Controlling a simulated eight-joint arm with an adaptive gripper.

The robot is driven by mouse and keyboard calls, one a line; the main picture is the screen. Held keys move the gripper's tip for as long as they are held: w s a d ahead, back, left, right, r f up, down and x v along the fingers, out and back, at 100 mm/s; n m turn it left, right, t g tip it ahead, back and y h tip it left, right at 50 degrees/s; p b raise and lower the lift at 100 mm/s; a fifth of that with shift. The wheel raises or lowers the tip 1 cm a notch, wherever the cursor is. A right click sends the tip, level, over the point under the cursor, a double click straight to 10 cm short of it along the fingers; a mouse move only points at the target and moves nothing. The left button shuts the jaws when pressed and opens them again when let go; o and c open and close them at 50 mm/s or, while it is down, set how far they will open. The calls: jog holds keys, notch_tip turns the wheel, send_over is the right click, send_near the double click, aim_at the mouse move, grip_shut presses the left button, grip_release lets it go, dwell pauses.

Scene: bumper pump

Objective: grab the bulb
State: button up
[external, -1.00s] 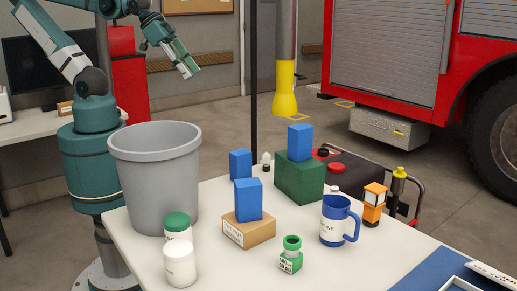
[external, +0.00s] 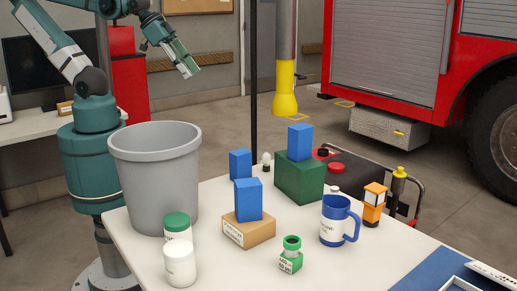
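A small white bulb-like object (external: 266,158) with a dark base stands near the far edge of the table, between a blue block and the green box. It is small, so its details are unclear. My gripper (external: 192,70) hangs in the air at the upper left, above and behind the grey bin, well apart from the bulb. It points down and to the right. No object shows in it, but its fingers are too small to tell whether they are open or shut.
A large grey bin (external: 155,185) stands at the table's left. Blue blocks (external: 248,199), a cardboard box (external: 248,230), a green box (external: 300,178), a blue mug (external: 335,222) and an orange lantern (external: 374,204) crowd the middle. White jars (external: 180,262) stand in front. The near right table is clearer.

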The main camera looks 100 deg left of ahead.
jog(key=shift+o, duration=1.3)
jog(key=shift+w, duration=0.2)
